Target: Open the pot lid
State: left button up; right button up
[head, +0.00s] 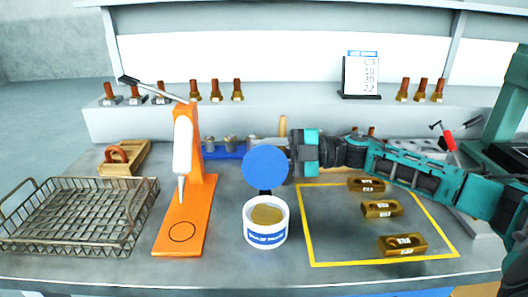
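A white pot (265,237) with a blue label stands upright on the grey table, left of the yellow outline. Its top is uncovered and tan contents (266,214) show inside. A round blue lid (265,166) stands upright above the back of the pot, its flat face toward me. A small dark part shows between lid and pot; I cannot tell whether it joins them. My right gripper (285,152) reaches in from the right to the lid's right edge. The lid hides its fingertips, so its grip cannot be seen. My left gripper is out of view.
An orange press (184,222) stands left of the pot, with a wire basket (70,242) farther left. Several brass blocks (401,245) lie inside the yellow outline at right. Bolts and a sign (361,75) stand on the back ledge. The table in front of the pot is clear.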

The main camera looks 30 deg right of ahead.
jog(key=shift+w+a, duration=0.1)
jog(key=shift+a, duration=0.05)
jog(key=shift+c, duration=0.2)
grip_shut()
jog(key=shift+r, duration=0.15)
